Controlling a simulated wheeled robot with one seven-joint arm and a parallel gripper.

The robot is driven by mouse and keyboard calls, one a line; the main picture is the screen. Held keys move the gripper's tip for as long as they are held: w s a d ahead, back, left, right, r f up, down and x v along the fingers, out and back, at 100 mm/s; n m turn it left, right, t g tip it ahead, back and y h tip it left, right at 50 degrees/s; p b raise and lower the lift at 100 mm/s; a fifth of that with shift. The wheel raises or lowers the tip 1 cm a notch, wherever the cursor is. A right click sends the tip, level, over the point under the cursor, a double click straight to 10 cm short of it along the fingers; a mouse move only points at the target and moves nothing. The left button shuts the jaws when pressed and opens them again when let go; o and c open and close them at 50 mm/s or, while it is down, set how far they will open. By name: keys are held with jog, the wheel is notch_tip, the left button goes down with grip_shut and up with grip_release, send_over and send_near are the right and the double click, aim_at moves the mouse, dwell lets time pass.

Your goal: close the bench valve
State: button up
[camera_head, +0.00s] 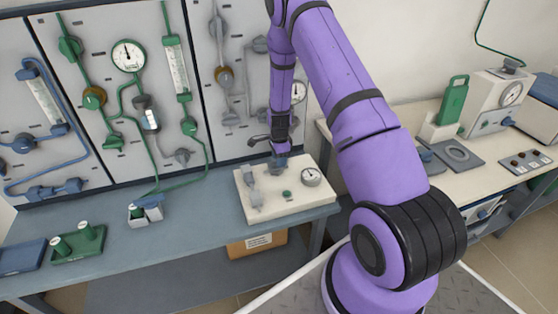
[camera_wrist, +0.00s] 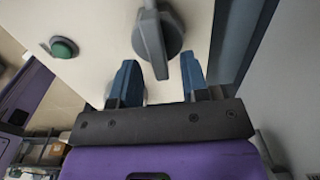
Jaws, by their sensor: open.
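The bench valve is a grey round knob with a long lever handle (camera_wrist: 152,38) on a pale panel, seen close up in the wrist view. My gripper (camera_wrist: 158,70) is open, with one blue finger on each side of the lever's lower end. I cannot tell whether either finger touches it. In the head view my gripper (camera_head: 280,158) is at the back edge of the white bench box (camera_head: 270,212), pointing down, and hides the valve there.
The box top also carries a green button (camera_head: 287,194), a round gauge (camera_head: 311,177) and grey fittings (camera_head: 252,184). A wall panel with pipes and gauges (camera_head: 110,100) stands close behind.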

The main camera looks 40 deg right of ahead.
jog(key=shift+f, duration=0.5)
grip_shut()
